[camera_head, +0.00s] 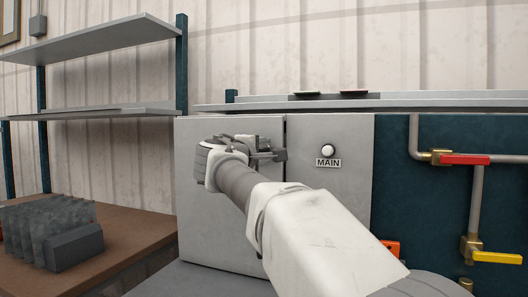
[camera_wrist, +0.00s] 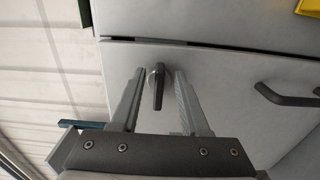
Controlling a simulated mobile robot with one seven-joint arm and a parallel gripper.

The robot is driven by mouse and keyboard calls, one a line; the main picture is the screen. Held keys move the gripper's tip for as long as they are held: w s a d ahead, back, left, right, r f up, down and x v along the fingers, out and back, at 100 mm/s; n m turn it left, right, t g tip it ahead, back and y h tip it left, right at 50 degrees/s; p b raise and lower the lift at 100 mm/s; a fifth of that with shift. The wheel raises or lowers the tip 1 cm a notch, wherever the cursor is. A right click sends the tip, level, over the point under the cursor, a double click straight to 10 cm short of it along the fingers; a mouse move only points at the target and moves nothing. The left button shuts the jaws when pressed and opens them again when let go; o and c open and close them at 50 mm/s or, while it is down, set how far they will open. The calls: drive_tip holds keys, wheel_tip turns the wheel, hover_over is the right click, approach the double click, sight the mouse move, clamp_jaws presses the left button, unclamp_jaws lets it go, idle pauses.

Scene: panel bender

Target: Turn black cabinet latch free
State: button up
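The black latch (camera_wrist: 158,92) shows in the wrist view as a short dark lever with a small silvery round base, set on the grey cabinet door (camera_wrist: 215,75). My gripper (camera_wrist: 160,72) is open, with one finger on each side of the latch and a visible gap to each. I cannot tell whether the fingertips touch the door. In the head view, my gripper (camera_head: 270,151) is at the upper right of the grey cabinet door (camera_head: 215,235), and my arm and gripper hide the latch.
A dark bar handle (camera_wrist: 288,97) is on the door in the wrist view. A panel labelled MAIN (camera_head: 328,162) with a white round button lies right of the door seam. Pipes with a red valve handle (camera_head: 465,160) and a yellow one (camera_head: 497,257) stand further right. Shelves (camera_head: 115,108) are left.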

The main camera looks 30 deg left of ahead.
drive_tip(key=s+d, duration=0.2)
drive_tip(key=s, duration=1.5)
drive_tip(key=shift+s+b, duration=0.15)
drive_tip(key=shift+b, duration=0.25)
